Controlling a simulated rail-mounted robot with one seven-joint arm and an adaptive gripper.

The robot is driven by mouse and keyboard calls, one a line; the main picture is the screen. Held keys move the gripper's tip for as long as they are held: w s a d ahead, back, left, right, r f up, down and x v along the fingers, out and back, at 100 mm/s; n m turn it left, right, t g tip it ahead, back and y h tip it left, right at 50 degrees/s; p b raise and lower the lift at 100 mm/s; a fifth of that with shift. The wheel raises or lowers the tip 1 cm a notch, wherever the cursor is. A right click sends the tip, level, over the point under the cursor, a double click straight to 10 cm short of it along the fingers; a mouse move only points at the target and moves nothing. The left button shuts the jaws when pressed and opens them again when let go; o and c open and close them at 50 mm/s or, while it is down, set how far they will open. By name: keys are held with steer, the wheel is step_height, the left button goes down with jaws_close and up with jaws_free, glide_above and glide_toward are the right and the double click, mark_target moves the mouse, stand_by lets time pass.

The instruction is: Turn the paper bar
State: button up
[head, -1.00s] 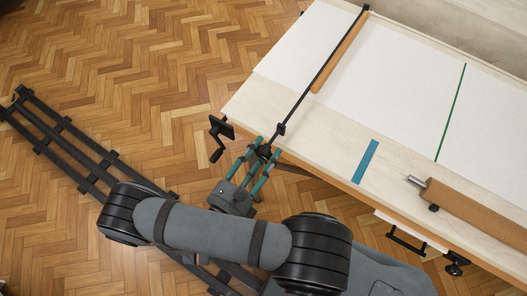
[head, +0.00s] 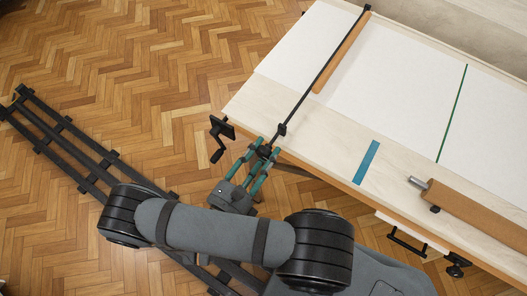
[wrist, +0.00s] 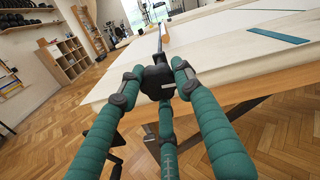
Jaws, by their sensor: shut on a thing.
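The paper bar is a thin black rod (head: 325,72) lying across the left part of the table, over white paper (head: 305,52). A brown strip (head: 342,54) runs along its right side at the far half. Its near end reaches past the table's front edge to a dark knob. My gripper (head: 264,151) has teal fingers and is shut on this near end. In the wrist view my gripper (wrist: 157,84) closes around the dark knob from several sides, and the rod (wrist: 160,42) runs away from it over the table. The fingers partly cover the knob.
A black crank (head: 219,142) sits just left of my gripper at the table's side. A blue strip (head: 366,163), a green line (head: 452,112) and a brown roller (head: 478,211) are on the table to the right. Black handles (head: 408,244) stick out at the front.

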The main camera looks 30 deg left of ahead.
steer(key=o, duration=1.1)
steer(key=shift+d+f, duration=0.1)
steer(key=shift+d, duration=0.1)
steer(key=shift+a, duration=0.1)
steer(key=shift+s, duration=0.15)
steer(key=s+a, duration=0.1)
steer(key=s, duration=1)
steer(key=shift+s+a, duration=0.15)
steer(key=shift+s, duration=0.2)
